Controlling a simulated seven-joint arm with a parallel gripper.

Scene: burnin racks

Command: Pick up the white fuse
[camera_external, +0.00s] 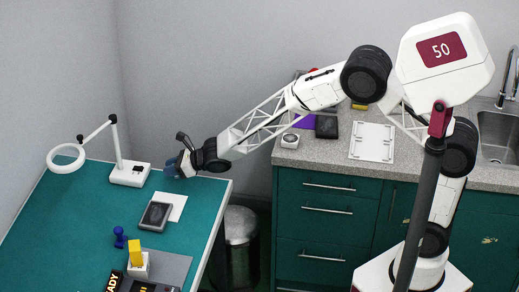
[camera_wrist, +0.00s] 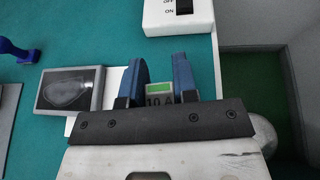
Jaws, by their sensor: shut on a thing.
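The white fuse (camera_wrist: 159,92) shows in the wrist view as a pale block with a green stripe and a "10 A" marking. It sits between the two blue fingers of my gripper (camera_wrist: 161,80), which are shut on it. Its lower part is hidden behind the dark gripper bar. In the external view my gripper (camera_external: 178,166) is at the far right end of the green table (camera_external: 75,225), near the lamp base. The fuse cannot be made out there, and whether it touches the table is unclear.
A white switch box (camera_wrist: 178,14), the base of a ring lamp (camera_external: 130,174), stands close by. A dark framed pad (camera_external: 155,215) lies on white paper. A blue stamp (camera_external: 120,238) and a yellow block (camera_external: 136,252) are nearer. A bin (camera_external: 241,228) stands beyond the table's edge.

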